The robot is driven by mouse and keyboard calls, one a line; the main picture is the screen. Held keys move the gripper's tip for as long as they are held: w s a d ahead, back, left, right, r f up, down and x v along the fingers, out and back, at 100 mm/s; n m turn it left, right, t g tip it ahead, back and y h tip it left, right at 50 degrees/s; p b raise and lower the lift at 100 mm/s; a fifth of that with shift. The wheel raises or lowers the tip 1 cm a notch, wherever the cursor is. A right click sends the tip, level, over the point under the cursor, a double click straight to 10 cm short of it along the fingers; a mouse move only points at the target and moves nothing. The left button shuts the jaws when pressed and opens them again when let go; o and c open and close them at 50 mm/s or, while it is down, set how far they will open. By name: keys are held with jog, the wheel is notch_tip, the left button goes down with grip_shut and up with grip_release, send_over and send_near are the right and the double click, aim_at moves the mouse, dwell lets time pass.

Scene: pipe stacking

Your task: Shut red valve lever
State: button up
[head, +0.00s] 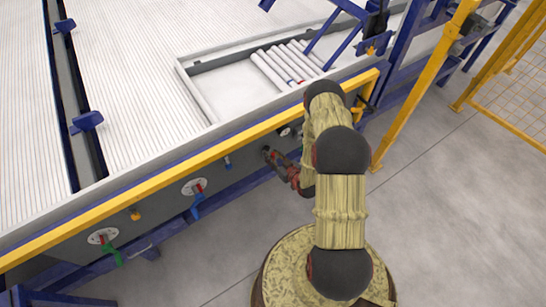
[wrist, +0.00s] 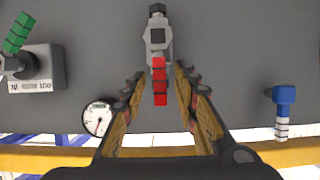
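The red valve lever (wrist: 160,88) shows in the wrist view, extending straight down the picture from a grey valve body (wrist: 157,36) on a dark panel. My gripper (wrist: 158,76) is open, with one finger on each side of the lever. A small gap shows on both sides, and I see no contact. In the head view my gripper (head: 269,153) is at the front panel below the yellow rail. The red lever cannot be made out there.
In the wrist view, a green lever (wrist: 18,35) on a grey box and a round gauge (wrist: 98,117) are left, a blue-handled fitting (wrist: 284,96) right. The yellow rail (head: 150,185) runs above the panel. Several white pipes (head: 272,68) lie on the table. Open floor (head: 440,220) is at right.

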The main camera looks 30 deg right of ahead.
jog(key=c, duration=0.4)
jog(key=c, duration=0.3)
grip_shut()
dwell(0.3)
